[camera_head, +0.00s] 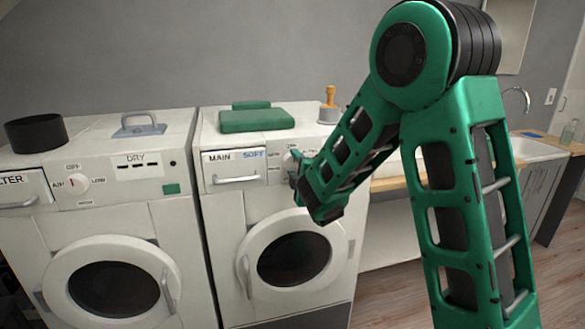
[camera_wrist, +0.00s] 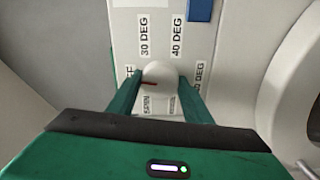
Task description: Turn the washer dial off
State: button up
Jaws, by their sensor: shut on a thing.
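The washer (camera_head: 221,215) is the white machine on the right in the head view, with a drawer marked MAIN and SOFT. Its dial (camera_wrist: 159,76) is a round white knob with a dark red pointer line, seen in the wrist view. Labels around it read 30 DEG, 40 DEG and SPIN; others are partly covered. The pointer line lies roughly sideways across the knob, near a partly hidden label ending in F. My gripper (camera_wrist: 158,90) is shut on the dial, one green finger on each side. In the head view my gripper (camera_head: 297,166) covers part of the dial area.
A dryer (camera_head: 105,215) with its own dial (camera_head: 77,183) stands to the left. A green folded item (camera_head: 257,120) lies on the washer. The washer's round door (camera_head: 295,258) is below the panel. A sink (camera_head: 535,150) is at right.

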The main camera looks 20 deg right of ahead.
jog(key=shift+f+n, duration=0.3)
jog(key=shift+n, duration=0.4)
jog(key=o, duration=0.9)
jog(key=shift+o, duration=0.8)
jog(key=shift+r, duration=0.1)
jog(key=s, duration=1)
jog(key=shift+s, duration=0.3)
jog(key=shift+d, duration=0.1)
